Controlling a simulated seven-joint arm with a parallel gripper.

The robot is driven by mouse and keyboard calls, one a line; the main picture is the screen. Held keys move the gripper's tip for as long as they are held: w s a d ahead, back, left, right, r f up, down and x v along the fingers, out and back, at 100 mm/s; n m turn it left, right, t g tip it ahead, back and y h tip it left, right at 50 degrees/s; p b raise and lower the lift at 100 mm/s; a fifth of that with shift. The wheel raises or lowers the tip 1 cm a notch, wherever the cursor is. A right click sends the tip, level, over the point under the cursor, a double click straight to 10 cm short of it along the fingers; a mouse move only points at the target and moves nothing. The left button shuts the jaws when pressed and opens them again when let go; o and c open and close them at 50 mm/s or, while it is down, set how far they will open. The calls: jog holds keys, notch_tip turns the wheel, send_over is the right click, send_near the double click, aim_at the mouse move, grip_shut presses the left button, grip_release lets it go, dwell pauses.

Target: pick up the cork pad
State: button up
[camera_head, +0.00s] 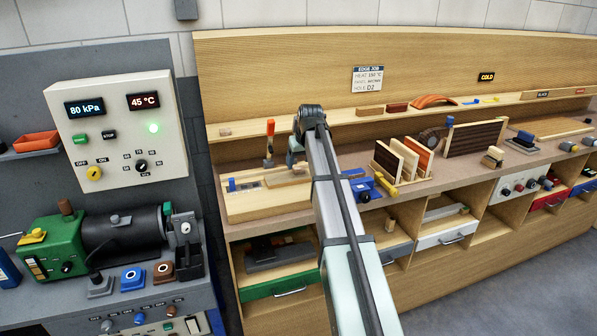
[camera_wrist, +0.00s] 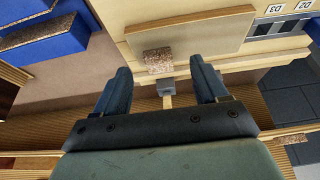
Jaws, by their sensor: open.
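My gripper (camera_wrist: 160,85) points down over the wooden fixture board, its two dark blue fingers apart and empty. A small speckled brown block (camera_wrist: 158,60), which looks like the cork pad, shows between and just beyond the fingertips in the wrist view. Contact with the fingers is not visible. A small grey part (camera_wrist: 166,88) with a pale stem lies beside it, between the fingers. In the head view my gripper (camera_head: 293,158) is partly hidden by my arm, and I cannot make out this block there.
A wooden block (camera_wrist: 190,35) lies next to the speckled block. Blue blocks with speckled faces (camera_wrist: 45,35) are at upper left. Another speckled piece (camera_wrist: 291,139) lies on the back shelf (camera_head: 330,122). An orange-handled tool (camera_head: 269,140) stands left of my gripper.

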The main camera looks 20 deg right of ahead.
aim_at(300, 171)
jog(key=shift+d+x, duration=0.2)
jog(key=shift+x, duration=1.75)
jog(key=shift+s, duration=0.1)
jog(key=shift+c, duration=0.4)
jog(key=c, duration=1)
jog(key=shift+c, duration=0.2)
